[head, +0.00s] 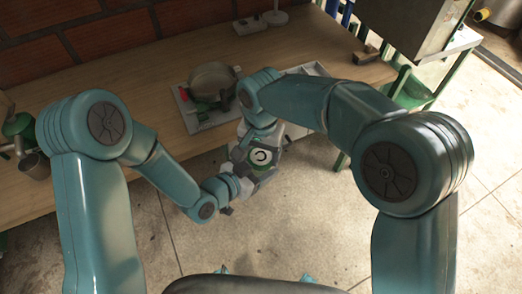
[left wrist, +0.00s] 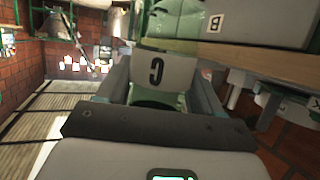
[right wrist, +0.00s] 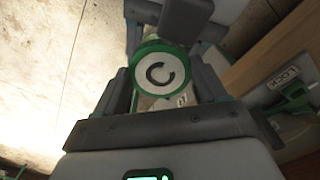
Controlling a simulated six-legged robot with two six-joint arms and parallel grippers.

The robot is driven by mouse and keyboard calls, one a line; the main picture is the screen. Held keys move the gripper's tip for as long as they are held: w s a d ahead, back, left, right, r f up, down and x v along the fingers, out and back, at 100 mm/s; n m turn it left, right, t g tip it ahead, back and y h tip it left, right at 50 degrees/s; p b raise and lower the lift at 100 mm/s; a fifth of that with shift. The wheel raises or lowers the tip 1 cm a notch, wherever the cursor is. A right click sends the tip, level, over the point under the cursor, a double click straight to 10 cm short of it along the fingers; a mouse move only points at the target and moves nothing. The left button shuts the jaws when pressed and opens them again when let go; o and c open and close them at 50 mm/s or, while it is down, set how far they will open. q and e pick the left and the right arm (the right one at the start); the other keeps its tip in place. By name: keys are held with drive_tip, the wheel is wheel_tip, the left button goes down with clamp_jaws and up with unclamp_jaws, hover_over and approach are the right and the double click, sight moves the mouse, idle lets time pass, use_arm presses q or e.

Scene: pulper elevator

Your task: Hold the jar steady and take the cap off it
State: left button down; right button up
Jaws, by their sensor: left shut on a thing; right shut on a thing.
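The jar is greenish and see-through, with a pale lettered label; it shows in the left wrist view (left wrist: 157,70). My left gripper (left wrist: 160,88) is shut on the jar's body, a finger on each side. The cap (right wrist: 159,73) is a white disc with a dark C and a green rim. My right gripper (right wrist: 163,90) is shut with the cap between its fingers. In the head view the cap (head: 262,156) faces up, in front of the table edge. Whether the cap is seated on the jar or apart from it cannot be told.
The wooden table (head: 120,88) lies behind the jar. A green-legged metal stand is at the back right. The concrete floor is open below.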

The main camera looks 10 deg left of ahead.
drive_tip(key=n, duration=0.2)
drive_tip(key=shift+n, duration=0.4)
drive_tip(key=o, duration=1.1)
drive_tip(key=shift+o, duration=0.2)
drive_tip(key=shift+r, duration=0.1)
drive_tip(key=shift+r, duration=2.2)
